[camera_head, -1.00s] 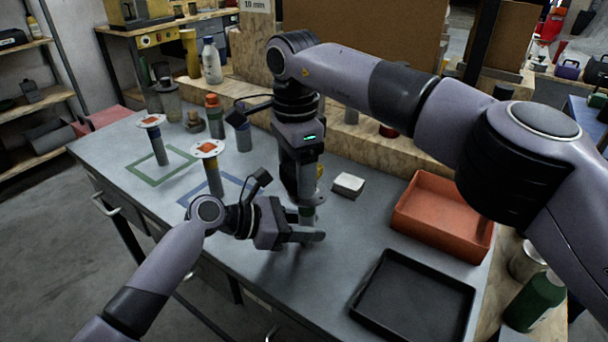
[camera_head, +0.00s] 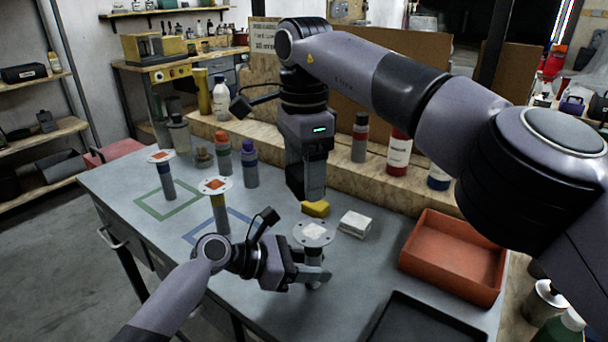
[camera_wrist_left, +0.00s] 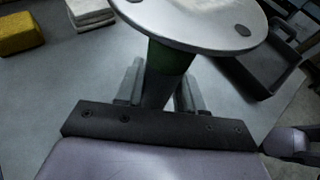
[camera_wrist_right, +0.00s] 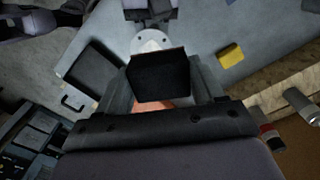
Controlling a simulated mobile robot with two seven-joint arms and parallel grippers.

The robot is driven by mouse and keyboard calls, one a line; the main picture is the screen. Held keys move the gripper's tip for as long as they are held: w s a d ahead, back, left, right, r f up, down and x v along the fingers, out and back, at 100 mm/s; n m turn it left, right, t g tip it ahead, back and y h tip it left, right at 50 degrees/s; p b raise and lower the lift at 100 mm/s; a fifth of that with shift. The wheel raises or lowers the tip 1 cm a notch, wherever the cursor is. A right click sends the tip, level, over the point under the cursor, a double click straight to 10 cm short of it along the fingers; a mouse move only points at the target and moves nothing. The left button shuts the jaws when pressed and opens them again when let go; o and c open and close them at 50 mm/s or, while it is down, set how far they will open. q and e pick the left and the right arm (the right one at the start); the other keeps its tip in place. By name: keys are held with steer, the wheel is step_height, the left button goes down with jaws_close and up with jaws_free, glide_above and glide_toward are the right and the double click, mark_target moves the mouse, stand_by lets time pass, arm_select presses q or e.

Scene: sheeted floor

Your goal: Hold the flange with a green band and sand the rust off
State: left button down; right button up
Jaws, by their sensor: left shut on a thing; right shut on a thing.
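My left gripper (camera_head: 316,276) is shut on the post of the flange with a green band (camera_head: 314,233) and holds it upright over the bench. Its round top is pale grey with a lighter patch and no orange. The green band (camera_wrist_left: 170,58) shows in the left wrist view. My right gripper (camera_head: 311,192) is above and behind the flange, apart from it, shut on a dark block (camera_wrist_right: 158,75), mostly hidden in the head view. The yellow-banded flange (camera_head: 216,187) and the blue-banded flange (camera_head: 161,157) stand to the left, with orange patches on top.
A yellow block (camera_head: 316,208) and a white stack of pads (camera_head: 355,223) lie behind the flange. An orange tray (camera_head: 425,280) and a black tray (camera_head: 385,335) are at the right. Blue and green outlined squares mark the left of the bench. Bottles stand along the back.

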arm_select(q)
steer(key=c, duration=0.6)
jaws_free()
steer(key=shift+a, duration=0.1)
steer(key=v, duration=1.2)
steer(key=shift+a, duration=0.15)
arm_select(e)
steer(key=shift+a, duration=0.1)
